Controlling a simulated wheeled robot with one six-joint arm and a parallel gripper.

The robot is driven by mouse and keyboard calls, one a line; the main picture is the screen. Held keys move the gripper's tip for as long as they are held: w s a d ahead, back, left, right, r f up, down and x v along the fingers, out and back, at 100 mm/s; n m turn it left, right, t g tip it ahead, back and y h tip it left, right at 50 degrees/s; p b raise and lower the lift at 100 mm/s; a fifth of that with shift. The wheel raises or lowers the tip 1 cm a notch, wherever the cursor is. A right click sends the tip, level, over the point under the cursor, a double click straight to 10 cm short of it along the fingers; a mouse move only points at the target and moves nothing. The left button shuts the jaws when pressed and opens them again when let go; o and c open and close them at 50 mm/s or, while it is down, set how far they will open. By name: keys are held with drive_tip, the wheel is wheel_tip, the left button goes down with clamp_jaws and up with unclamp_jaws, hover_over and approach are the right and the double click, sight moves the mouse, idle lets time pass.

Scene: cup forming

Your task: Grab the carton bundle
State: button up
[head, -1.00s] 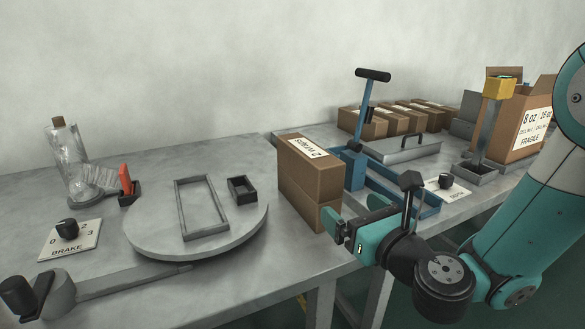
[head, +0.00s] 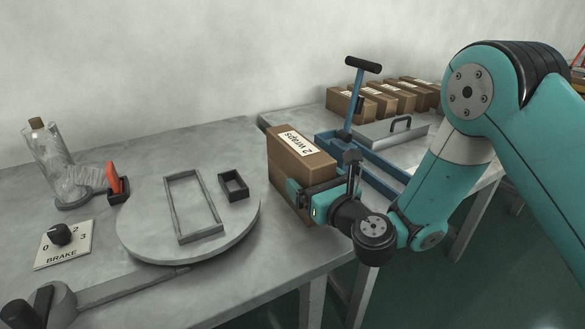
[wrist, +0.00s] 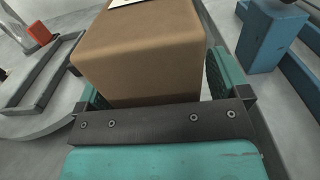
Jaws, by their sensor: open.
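In the wrist view the bundle (wrist: 150,50) fills the space ahead of the jaws. My gripper (head: 300,192) is at the bundle's near side, its open fingers to either side of the carton. In the wrist view my gripper (wrist: 160,88) shows a narrow gap at the right finger; the left finger looks close to the carton. Contact cannot be told.
The turntable (head: 140,235) with a grey rectangular frame (head: 170,205) and a small black tray (head: 233,186) lies left. The blue frame with a lever (head: 352,105) stands close on the right. Several brown boxes (head: 375,98) line the back. A brake dial (head: 60,235) is far left.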

drive_tip(key=shift+r, duration=0.1)
drive_tip(key=c, duration=1.5)
wheel_tip(320, 180, up, 20)
drive_tip(key=p, duration=1.9)
